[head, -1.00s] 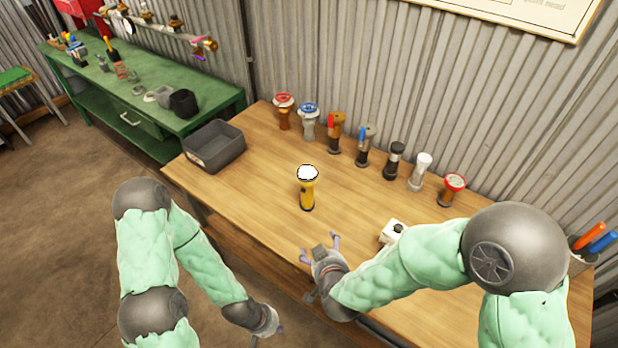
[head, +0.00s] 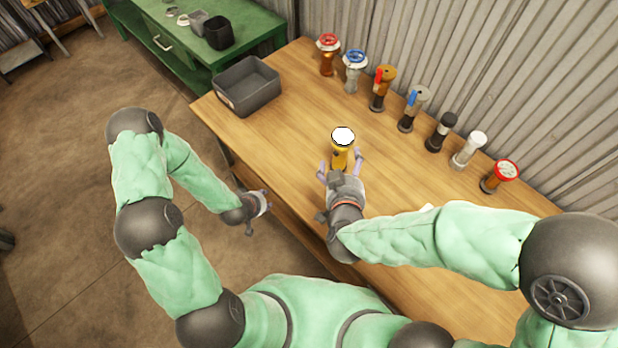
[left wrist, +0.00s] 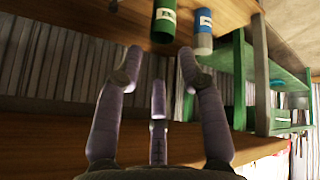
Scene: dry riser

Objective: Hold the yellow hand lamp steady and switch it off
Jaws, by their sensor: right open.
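The yellow hand lamp (head: 342,147) stands upright on the wooden table, its round lens facing up and bright white. My right gripper (head: 341,163) is open at the near side of the lamp, one finger on either side of its lower body. I cannot tell whether the fingers touch it. The lamp's lower part is partly hidden by the gripper, and no switch can be made out. My left gripper (head: 262,212) is off the table's front edge, low and empty. Its spread fingers show in the left wrist view (left wrist: 155,75).
A grey open bin (head: 247,86) sits at the table's far left corner. A green bench (head: 185,30) stands beyond. The left wrist view shows a green cylinder (left wrist: 163,20) and a blue one (left wrist: 202,28).

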